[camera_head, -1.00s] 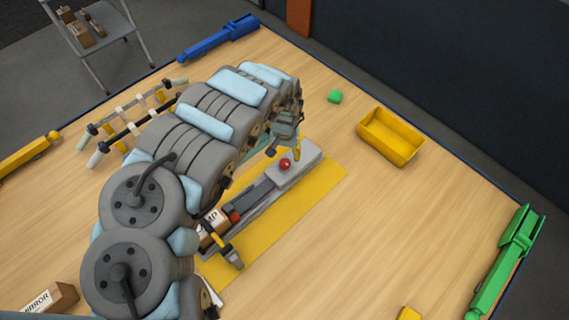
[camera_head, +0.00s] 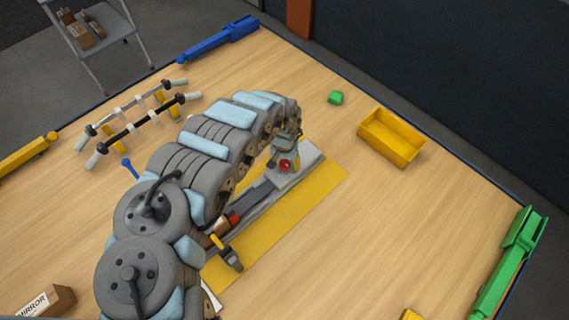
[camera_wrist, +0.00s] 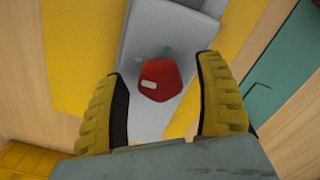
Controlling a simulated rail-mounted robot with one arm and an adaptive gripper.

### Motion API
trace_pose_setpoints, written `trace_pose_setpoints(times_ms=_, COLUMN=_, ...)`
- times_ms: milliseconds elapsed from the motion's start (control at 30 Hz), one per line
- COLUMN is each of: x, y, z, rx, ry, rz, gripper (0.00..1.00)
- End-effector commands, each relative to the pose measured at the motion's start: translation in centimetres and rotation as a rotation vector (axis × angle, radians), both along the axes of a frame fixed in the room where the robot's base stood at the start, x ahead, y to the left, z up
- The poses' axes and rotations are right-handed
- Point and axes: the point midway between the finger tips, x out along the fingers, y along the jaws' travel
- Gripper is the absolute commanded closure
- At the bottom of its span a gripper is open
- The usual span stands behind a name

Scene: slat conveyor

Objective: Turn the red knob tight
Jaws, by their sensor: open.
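The red knob (camera_wrist: 161,80) sits on the light grey end block (camera_wrist: 150,30) of the conveyor; it has a pale mark on its face and a small green mark stands beside it. In the head view the knob (camera_head: 285,165) is partly covered by my gripper (camera_head: 290,163). In the wrist view my gripper (camera_wrist: 160,100) is open, with a yellow ribbed finger on each side of the knob and gaps between. I cannot tell how far the fingertips are above the block. The dark conveyor bed (camera_head: 255,200) runs down-left from the block, partly hidden by my arm.
A yellow mat (camera_head: 265,228) lies under the conveyor. A yellow-and-black clamp-like part (camera_head: 228,252) stands at its near side. A rack of bars (camera_head: 135,120) stands left. The table's right side is mostly clear.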

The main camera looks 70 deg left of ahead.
Motion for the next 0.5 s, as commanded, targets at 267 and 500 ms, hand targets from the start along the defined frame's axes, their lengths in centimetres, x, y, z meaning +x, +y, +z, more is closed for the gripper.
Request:
trace_pose_setpoints(times_ms=267, x=0.01, y=0.0, z=0.01, rx=0.0, ry=0.0, rz=0.0, gripper=0.76)
trace_pose_setpoints(times_ms=500, x=0.02, y=-0.01, z=-0.01, rx=-0.001, ry=-0.001, rz=0.0, gripper=0.94)
